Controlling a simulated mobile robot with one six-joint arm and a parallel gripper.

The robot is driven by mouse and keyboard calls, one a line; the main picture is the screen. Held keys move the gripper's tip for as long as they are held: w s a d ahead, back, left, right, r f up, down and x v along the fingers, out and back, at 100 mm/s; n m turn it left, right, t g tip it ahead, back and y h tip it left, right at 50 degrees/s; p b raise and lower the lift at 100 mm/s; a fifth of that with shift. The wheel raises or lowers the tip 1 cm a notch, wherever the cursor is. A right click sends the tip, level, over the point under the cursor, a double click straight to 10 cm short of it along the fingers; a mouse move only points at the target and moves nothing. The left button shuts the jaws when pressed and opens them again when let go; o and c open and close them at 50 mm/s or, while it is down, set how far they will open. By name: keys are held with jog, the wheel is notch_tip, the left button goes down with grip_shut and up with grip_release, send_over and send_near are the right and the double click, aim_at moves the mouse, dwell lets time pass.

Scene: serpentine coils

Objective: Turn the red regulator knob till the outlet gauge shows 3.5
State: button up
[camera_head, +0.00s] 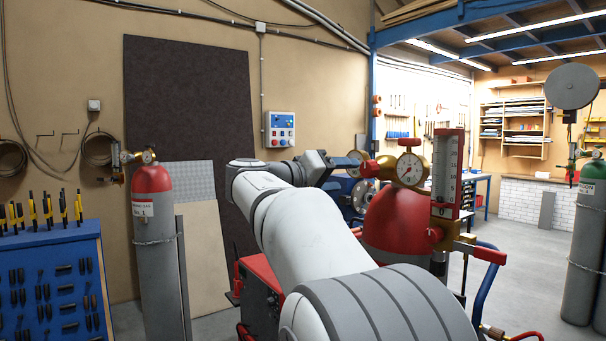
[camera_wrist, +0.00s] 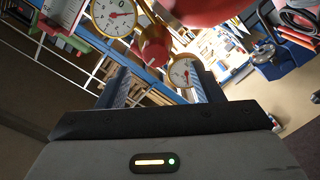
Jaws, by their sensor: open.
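The red regulator knob (camera_head: 370,169) sticks out to the left from the brass regulator on the red-topped cylinder (camera_head: 395,222). One round white gauge (camera_head: 411,169) faces me; a second gauge (camera_head: 357,158) sits behind the knob. In the wrist view the knob (camera_wrist: 152,52) lies ahead of and between the two fingers, with one gauge (camera_wrist: 113,17) at the upper left and the other (camera_wrist: 182,73) near the right finger. Neither dial's figures are clear, and which is the outlet gauge I cannot tell. My gripper (camera_wrist: 160,82) is open and empty; it (camera_head: 334,161) points at the knob from the left.
A tall white flow meter (camera_head: 446,170) stands right of the regulator, with a red-handled valve (camera_head: 490,256) below it. A grey cylinder with a red top (camera_head: 152,205) stands left beside a blue tool rack (camera_head: 55,285). My arm hides part of the middle.

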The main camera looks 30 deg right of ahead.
aim_at(365, 170)
jog(key=d, duration=0.6)
jog(key=d+p, duration=0.1)
jog(key=d, duration=0.2)
jog(key=shift+w+r, duration=0.35)
jog(key=shift+a, duration=0.1)
jog(key=c, duration=1.2)
